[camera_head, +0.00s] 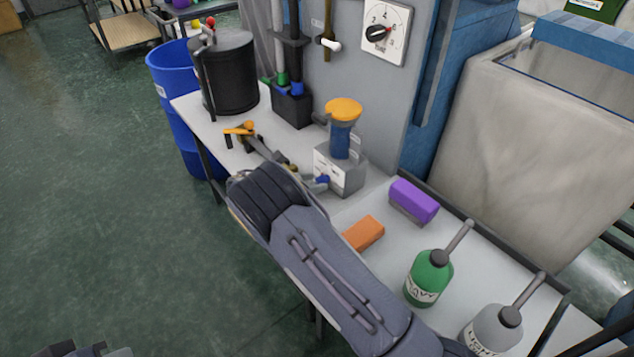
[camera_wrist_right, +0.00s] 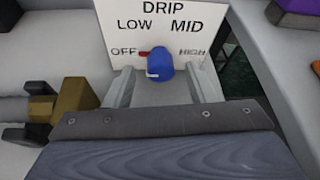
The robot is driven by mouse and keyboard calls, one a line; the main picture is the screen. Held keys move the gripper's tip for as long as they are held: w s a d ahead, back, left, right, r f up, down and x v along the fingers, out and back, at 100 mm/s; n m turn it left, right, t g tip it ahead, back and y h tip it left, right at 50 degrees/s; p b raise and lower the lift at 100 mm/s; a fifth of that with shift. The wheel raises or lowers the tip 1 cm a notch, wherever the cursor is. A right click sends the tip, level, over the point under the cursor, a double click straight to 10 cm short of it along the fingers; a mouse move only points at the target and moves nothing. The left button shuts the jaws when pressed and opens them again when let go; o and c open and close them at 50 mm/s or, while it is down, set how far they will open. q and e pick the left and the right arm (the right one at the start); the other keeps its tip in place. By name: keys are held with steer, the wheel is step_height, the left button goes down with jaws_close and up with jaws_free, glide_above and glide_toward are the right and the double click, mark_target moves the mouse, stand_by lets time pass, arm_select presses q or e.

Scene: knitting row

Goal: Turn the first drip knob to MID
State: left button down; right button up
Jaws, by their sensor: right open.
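The drip unit (camera_head: 343,170) is a grey box with a blue column and yellow top on the bench. Its white plate (camera_wrist_right: 172,17) reads DRIP, OFF, LOW, MID and HIGH. The blue drip knob (camera_wrist_right: 160,66) has a red mark at its left, beside OFF; the knob also shows in the head view (camera_head: 322,180). My right gripper (camera_wrist_right: 164,88) is open, one grey finger on each side of the knob. I cannot tell whether either finger touches it. My right forearm hides part of the bench in the head view.
Orange (camera_head: 363,233) and purple (camera_head: 414,200) blocks lie right of the drip unit. Green (camera_head: 429,278) and grey (camera_head: 493,332) bottles stand nearer. A black pot (camera_head: 228,75) and an orange-handled tool (camera_head: 240,131) are on the left. A numbered dial (camera_head: 386,32) is on the panel above.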

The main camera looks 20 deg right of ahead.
steer(key=shift+x, duration=1.05)
steer(key=shift+c, duration=0.4)
steer(key=c, duration=0.9)
